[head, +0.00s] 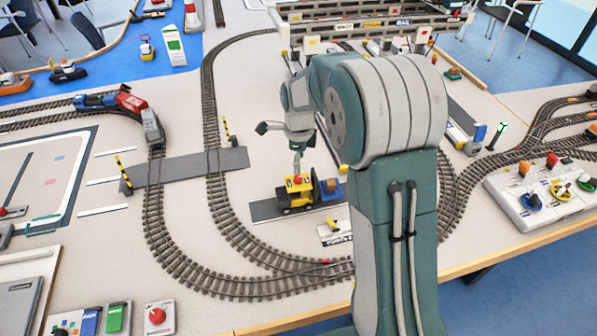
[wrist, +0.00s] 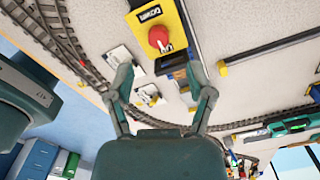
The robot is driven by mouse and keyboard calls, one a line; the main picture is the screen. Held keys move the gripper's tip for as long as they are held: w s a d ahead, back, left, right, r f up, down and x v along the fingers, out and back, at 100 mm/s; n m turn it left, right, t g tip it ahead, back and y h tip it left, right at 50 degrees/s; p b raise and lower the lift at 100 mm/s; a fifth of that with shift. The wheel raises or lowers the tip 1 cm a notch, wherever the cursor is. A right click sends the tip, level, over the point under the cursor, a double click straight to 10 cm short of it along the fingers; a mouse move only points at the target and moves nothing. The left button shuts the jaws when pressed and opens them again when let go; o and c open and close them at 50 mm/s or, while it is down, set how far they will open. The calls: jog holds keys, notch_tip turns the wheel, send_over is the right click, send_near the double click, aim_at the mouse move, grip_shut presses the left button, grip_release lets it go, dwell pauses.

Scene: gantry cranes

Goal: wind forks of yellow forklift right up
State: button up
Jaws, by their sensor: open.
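The yellow forklift (head: 298,201) stands on a dark strip in the middle of the table, with a red knob (head: 297,180) on top and a dark mast at its right. In the wrist view the yellow forklift (wrist: 138,29) is seen from above, its red knob (wrist: 157,38) near the top middle and a dark part below the knob. In the head view my gripper is above the forklift and partly hidden. The forks are not clearly visible.
A blue item (head: 332,187) is right of the forklift. A small white panel (head: 335,233) lies in front of it. Curved track (head: 225,235) runs around it on the left and front. A control box (head: 540,200) with several knobs is at right. A train (head: 120,103) stands at left.

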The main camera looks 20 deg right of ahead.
aim_at(299, 177)
notch_tip(299, 177, up, 6)
jog(key=shift+f, duration=0.1)
dwell(0.4)
jog(key=s+r+n+t, duration=0.3)
jog(key=s+r+n, duration=0.8)
jog(key=s, duration=0.3)
jog(key=s+n+t, duration=0.2)
jog(key=s+n, duration=0.9)
jog(key=s, duration=0.2)
jog(key=shift+s+a+f+n+t, duration=0.2)
jog(key=shift+s+f+n+t, duration=0.1)
jog(key=shift+s, duration=0.1)
